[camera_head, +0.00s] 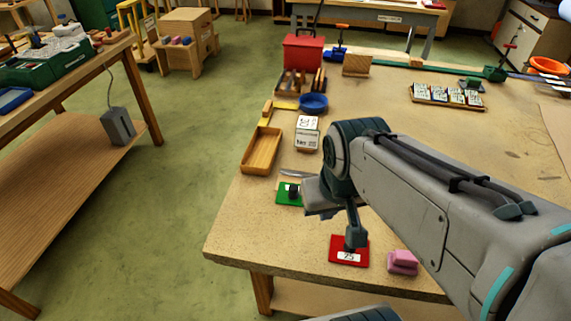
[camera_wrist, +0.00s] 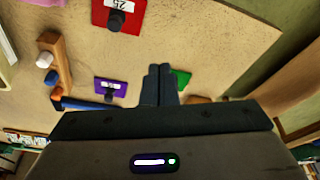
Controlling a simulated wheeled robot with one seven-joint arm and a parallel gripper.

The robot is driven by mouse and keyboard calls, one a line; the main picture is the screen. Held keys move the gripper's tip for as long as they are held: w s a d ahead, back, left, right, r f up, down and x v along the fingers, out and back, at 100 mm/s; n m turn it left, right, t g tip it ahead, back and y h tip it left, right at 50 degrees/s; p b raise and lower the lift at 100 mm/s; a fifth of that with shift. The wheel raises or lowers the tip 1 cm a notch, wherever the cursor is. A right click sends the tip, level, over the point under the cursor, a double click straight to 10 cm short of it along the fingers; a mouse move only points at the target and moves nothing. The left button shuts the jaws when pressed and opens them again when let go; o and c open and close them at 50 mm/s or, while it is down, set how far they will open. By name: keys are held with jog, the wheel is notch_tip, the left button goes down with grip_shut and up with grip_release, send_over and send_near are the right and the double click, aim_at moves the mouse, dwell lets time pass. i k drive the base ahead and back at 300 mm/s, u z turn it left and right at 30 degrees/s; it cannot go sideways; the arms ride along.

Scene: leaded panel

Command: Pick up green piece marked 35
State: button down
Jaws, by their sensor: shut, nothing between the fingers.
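The green piece (camera_head: 288,193) lies flat on the near left part of the table, with a dark knob on top. Part of it is hidden by my arm, and no number on it can be read. In the wrist view the green piece (camera_wrist: 182,78) shows just right of my fingers, partly covered by them. My gripper (camera_wrist: 158,69) is shut and empty, with its fingertips close to the green piece in that view. I cannot tell the exact height of the fingertips above the table.
A red piece (camera_head: 348,251) with a white number label lies near the front edge, beside pink blocks (camera_head: 403,262). A purple piece (camera_wrist: 110,88) shows in the wrist view. A wooden tray (camera_head: 261,151), card stand (camera_head: 307,134) and blue bowl (camera_head: 313,102) stand farther back.

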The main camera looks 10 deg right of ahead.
aim_at(288, 194)
jog(key=k, duration=0.5)
jog(key=u, duration=2.25)
jog(key=i, duration=1.45)
jog(key=z, duration=3.55)
jog(key=i, duration=0.5)
jog(key=z, duration=0.05)
